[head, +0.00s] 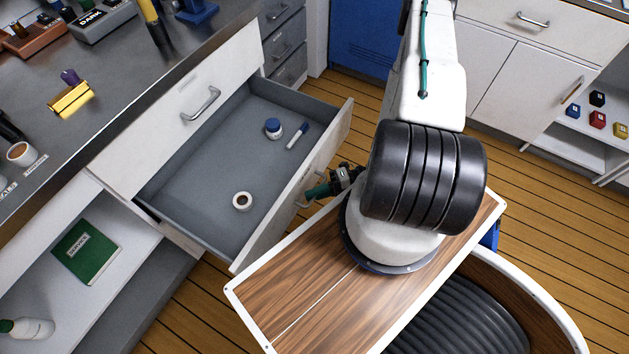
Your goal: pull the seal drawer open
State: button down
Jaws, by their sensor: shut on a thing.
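The seal drawer (190,215) stands pulled out of the white bench front, at the left centre of the head view. Its grey inside holds a blue-capped jar (273,128), a blue and white marker-like stick (297,136) and a roll of tape (243,201). My gripper (308,196) is at the outer face of the drawer front, shut on the drawer's handle (301,203). My arm covers part of the area right of the gripper, and the fingertips are small and partly hidden.
A closed drawer with a handle (201,104) sits above the open one. An open shelf below holds a green book (87,251) and a white bottle (28,328). My wooden base top is close to the drawer front. Plank floor (545,225) is clear at right.

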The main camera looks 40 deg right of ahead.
jog(key=shift+s+d, duration=0.25)
jog(key=shift+s, duration=0.15)
jog(key=c, duration=1.5)
grip_release()
jog(key=shift+v, duration=3.9)
